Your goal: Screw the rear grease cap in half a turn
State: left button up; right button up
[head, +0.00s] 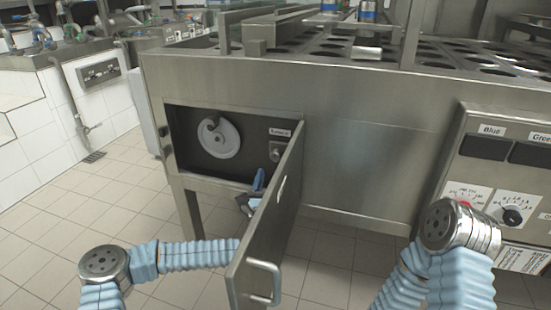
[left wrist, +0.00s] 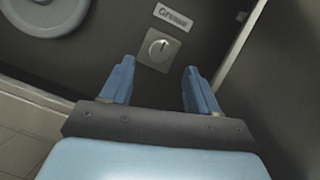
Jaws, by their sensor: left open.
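The grease cap (left wrist: 158,49) is a small round fitting with a dark pointer mark on a square metal plate, under a label reading "Grease" (left wrist: 173,17). In the head view the cap (head: 276,154) sits on the dark back panel of the open compartment, right of a grey wheel. My left gripper (left wrist: 159,68) is open and empty, its two blue fingers pointing at the plate from below. A gap seems to remain between fingertips and plate. In the head view the left gripper (head: 265,181) is partly hidden by the open door. My right gripper is out of view.
The compartment door (head: 265,222) stands open towards me, close to my left arm's right side. A grey handwheel (head: 218,138) is at the compartment's left. A control panel (head: 503,165) with switches and dials is at far right. The tiled floor is clear at left.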

aim_at(275, 159)
pick_arm(q)
jog(key=x, duration=0.6)
jog(key=shift+w+p, duration=0.2)
jog(key=shift+p, duration=0.1)
